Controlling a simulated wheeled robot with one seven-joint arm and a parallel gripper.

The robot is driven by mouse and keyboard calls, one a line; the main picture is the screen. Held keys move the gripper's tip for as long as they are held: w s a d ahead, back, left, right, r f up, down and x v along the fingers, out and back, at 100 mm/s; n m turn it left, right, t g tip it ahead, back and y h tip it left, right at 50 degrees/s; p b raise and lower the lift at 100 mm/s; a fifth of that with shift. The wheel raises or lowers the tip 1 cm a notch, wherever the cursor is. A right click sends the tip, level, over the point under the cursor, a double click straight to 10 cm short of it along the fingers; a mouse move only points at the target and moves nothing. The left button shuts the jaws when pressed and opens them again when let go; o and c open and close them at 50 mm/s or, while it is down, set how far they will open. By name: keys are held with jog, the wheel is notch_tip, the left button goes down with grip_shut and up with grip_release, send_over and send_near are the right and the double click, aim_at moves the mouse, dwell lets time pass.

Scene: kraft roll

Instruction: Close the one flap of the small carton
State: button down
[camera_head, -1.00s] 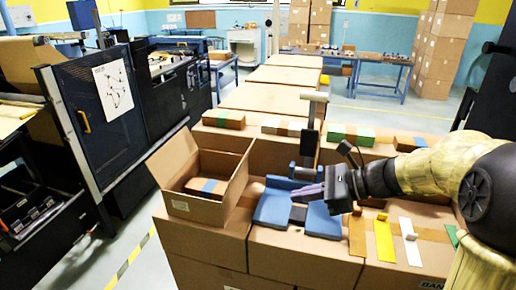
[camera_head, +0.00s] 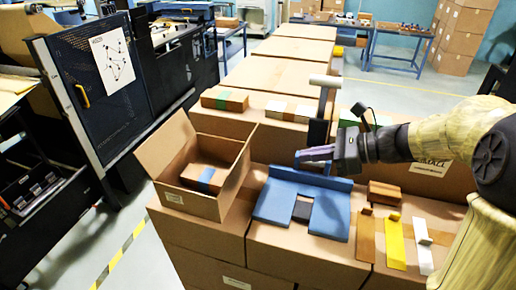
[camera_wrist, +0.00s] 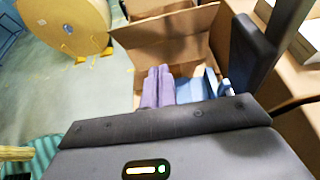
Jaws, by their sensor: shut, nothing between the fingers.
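The small carton (camera_head: 178,200) stands open-topped on the left of the stacked boxes in the head view. Its one flap (camera_head: 163,146) stands up and leans outward on the left side. A brown packet with a blue band (camera_head: 205,178) lies inside. My gripper (camera_head: 302,155) is shut and empty, to the right of the carton and above the back of a blue fixture, its fingers pointing left. In the wrist view its purple fingers (camera_wrist: 158,88) point toward the open carton, with a brown carton panel (camera_wrist: 165,40) beyond them.
The blue fixture (camera_head: 275,202) lies right of the carton, with a dark post (camera_head: 318,130) behind it. Banded packets (camera_head: 225,100) lie behind the carton. Yellow and white strips (camera_head: 396,243) lie at right. Black machinery (camera_head: 90,90) stands at left across a floor gap.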

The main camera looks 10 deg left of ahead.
jog(key=r+p+x, duration=0.1)
jog(key=p+x, duration=0.1)
jog(key=x, duration=0.4)
jog(key=a+r+p+x, duration=0.1)
jog(key=p+x, duration=0.2)
jog(key=x, duration=0.4)
jog(key=shift+r, duration=0.3)
jog(key=shift+w+r+p, duration=0.1)
jog(key=shift+w+p, duration=0.05)
jog(key=shift+p, duration=0.15)
